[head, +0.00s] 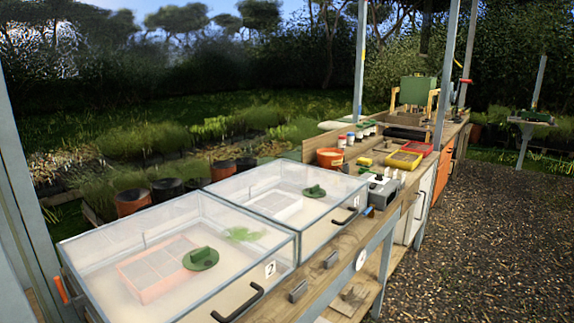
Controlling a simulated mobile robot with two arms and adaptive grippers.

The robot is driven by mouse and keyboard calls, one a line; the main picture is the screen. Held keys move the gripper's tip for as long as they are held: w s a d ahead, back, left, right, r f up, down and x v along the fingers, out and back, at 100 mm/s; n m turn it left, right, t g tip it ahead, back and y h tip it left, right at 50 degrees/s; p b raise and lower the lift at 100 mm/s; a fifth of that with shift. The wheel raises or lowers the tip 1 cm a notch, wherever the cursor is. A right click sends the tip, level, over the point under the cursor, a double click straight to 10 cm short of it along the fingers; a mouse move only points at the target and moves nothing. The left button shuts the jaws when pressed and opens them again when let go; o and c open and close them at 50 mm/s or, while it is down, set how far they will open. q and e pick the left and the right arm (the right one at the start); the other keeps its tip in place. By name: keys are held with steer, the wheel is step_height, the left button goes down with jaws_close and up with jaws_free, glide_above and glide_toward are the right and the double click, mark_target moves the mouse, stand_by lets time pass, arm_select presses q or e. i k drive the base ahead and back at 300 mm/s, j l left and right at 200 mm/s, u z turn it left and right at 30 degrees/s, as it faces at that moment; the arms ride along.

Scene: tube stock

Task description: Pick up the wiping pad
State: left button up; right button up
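I cannot single out the wiping pad with certainty in the head view. A small yellow block (364,161) lies on the bench beyond the clear boxes and could be a pad, but it is too small to tell. Neither of my grippers is in view.
Two clear-lidded boxes, a near one marked 2 (283,278) and a far one (322,225), fill the near bench. An orange pot (330,158), a red tray (417,148) and a yellow tray (404,160) stand farther along. Gravel ground (480,240) lies open at right.

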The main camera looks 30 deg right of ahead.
mark_target(361, 161)
steer(key=z, duration=1.45)
